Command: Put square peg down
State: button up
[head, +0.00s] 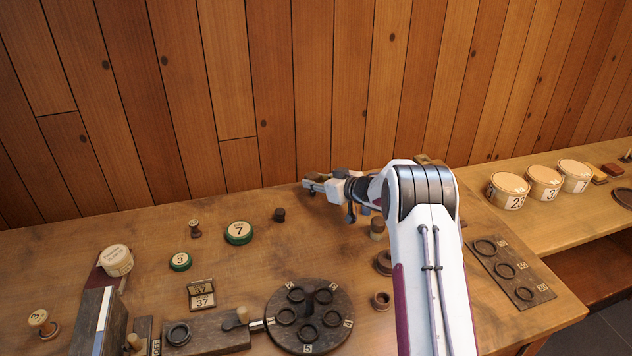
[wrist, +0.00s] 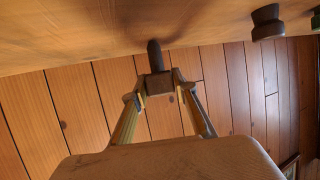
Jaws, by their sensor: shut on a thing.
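My gripper (head: 312,184) is over the back of the workbench, near the plank wall. In the wrist view my gripper (wrist: 160,91) is shut on the square peg (wrist: 159,84), a small brown block pinched between its two fingertips. A dark rounded stem (wrist: 154,55) extends from the block toward the bench top. The stem's end is close to the wood in the picture; I cannot tell whether it touches. In the head view the peg is too small and too covered by the gripper to make out clearly.
A dark round disc (head: 308,316) with several rings stands at the front. A small dark spool (head: 279,215) and a green-rimmed tin marked 7 (head: 239,232) stand left of my gripper. A ring board (head: 510,270) lies at right. The back left of the bench is clear.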

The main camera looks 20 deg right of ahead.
jog(key=shift+f, duration=0.15)
jog(key=o, duration=1.1)
jog(key=shift+r, duration=0.2)
jog(key=shift+v, duration=6)
